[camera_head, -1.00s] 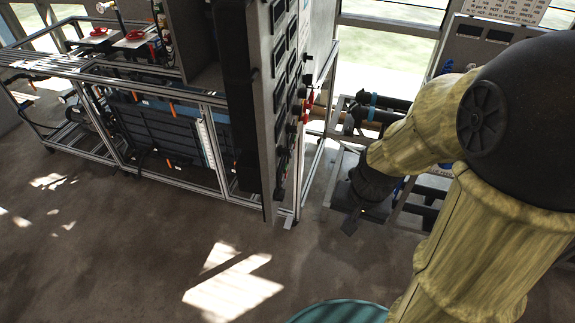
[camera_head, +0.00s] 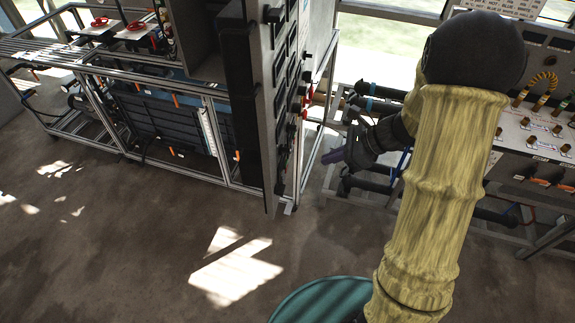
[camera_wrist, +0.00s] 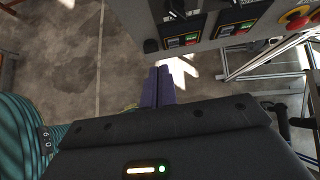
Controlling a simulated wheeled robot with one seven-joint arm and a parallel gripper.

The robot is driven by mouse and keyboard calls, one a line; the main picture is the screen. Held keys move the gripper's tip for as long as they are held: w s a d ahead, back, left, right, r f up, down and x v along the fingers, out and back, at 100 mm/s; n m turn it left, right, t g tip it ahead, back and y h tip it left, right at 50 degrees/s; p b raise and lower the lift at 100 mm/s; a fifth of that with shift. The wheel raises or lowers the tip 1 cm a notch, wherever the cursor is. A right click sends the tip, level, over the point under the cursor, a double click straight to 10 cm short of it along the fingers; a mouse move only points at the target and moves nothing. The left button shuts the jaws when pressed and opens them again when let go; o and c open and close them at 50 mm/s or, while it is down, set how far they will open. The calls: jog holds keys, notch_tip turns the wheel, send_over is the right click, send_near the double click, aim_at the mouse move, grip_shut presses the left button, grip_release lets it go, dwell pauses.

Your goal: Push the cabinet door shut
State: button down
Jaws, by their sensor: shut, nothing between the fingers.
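The cabinet door (camera_head: 284,110) is a tall grey panel with rows of dark switches and red parts. In the head view it stands open, swung out from the cabinet frame (camera_head: 325,60) and seen nearly edge-on. The wrist view shows the panel's switch face (camera_wrist: 225,25) along the top. My gripper (camera_head: 335,157) is to the right of the door in the head view, its purple fingers pointing left towards it. In the wrist view the fingers (camera_wrist: 158,88) are together and empty, with a gap in the picture between their tips and the panel.
A metal-framed rig (camera_head: 150,120) stands left of the door. A bench with cables and knobs (camera_head: 540,130) is on the right, behind my arm. Open floor (camera_head: 130,250) lies in front, with sunlit patches. Windows line the back.

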jog(key=p, duration=0.3)
send_near(279, 170)
notch_tip(279, 170, down, 4)
jog(key=a+p, duration=0.1)
jog(key=a, duration=0.1)
jog(key=w+a+p, duration=0.1)
jog(key=a, duration=0.1)
jog(key=shift+a+f, duration=0.15)
jog(key=shift+a, duration=0.15)
jog(key=shift+w+a+f, duration=0.1)
jog(key=shift+w+a, duration=0.05)
jog(key=shift+a, duration=0.1)
